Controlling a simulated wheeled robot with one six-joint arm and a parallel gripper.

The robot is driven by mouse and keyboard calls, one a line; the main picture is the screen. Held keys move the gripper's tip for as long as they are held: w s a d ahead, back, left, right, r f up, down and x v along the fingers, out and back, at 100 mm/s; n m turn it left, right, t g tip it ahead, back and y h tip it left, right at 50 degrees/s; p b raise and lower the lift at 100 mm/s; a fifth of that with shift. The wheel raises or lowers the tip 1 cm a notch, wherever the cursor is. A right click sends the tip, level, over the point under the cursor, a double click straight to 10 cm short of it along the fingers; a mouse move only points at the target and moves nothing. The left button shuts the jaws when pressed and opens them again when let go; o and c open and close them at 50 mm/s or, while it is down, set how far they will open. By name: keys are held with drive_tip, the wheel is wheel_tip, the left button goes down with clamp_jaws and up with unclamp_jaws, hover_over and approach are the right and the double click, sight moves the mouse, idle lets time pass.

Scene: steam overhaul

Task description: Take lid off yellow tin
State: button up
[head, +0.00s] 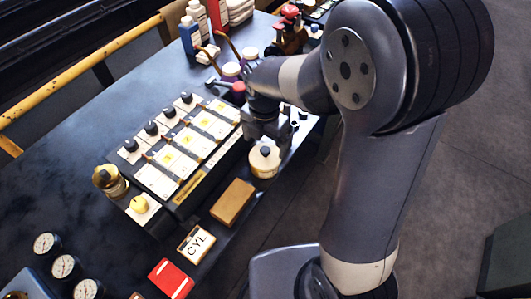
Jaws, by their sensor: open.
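A round pale-yellow tin (264,170) stands near the right edge of the dark bench. Its cream lid (263,157) is on, with a small dark knob on top. My gripper (266,139) points down at the tin's far side, just above or behind the lid. It is open and holds nothing that I can see. The gap between the fingers and the knob is too small to judge. Another round, brass-yellow container (109,181) with a dark top stands at the left end of the panel.
A panel (190,150) with several black knobs and pale cards lies left of the tin. Purple jars (231,72) and bottles stand farther back.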

sight(265, 149)
drive_tip(key=shift+d+f+p, duration=0.1)
drive_tip(key=shift+f+p, duration=0.25)
drive_tip(key=shift+f, duration=2)
drive_tip(key=shift+c, duration=0.3)
drive_tip(key=c, duration=0.6)
drive_tip(key=shift+r, duration=0.15)
